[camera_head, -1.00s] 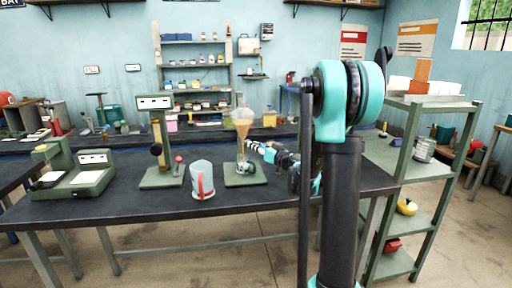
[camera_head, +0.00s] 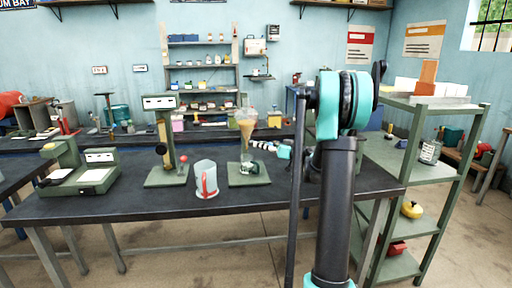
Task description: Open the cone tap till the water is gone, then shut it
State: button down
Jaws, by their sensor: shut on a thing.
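The clear glass cone (camera_head: 246,121) stands on a green base (camera_head: 249,180) at the middle of the dark bench and holds amber liquid. My gripper (camera_head: 254,145) reaches in from the right to the narrow lower stem of the cone. It is shut on the tap there. The tap itself is too small and covered to show how it is turned. Whether any liquid runs out, and whether a separate water layer lies in the cone, I cannot tell. A clear jug with a red handle (camera_head: 207,180) stands left of the base.
A green stand with a display (camera_head: 160,103) is left of the jug, and a green instrument (camera_head: 97,177) is farther left. A green shelf rack (camera_head: 432,177) stands close on the right of my arm. The bench front is clear.

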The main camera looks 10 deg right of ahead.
jog(key=shift+w+d+r+g, duration=0.15)
jog(key=shift+w+d, duration=0.15)
jog(key=shift+w, duration=0.4)
jog(key=shift+w+d+f+g, duration=0.15)
jog(key=shift+w+d, duration=0.15)
jog(key=shift+w, duration=0.4)
jog(key=shift+w+r, duration=0.1)
dwell(0.8)
jog(key=c, duration=1.2)
grip_release()
jog(key=shift+w, duration=0.1)
jog(key=shift+a, duration=0.1)
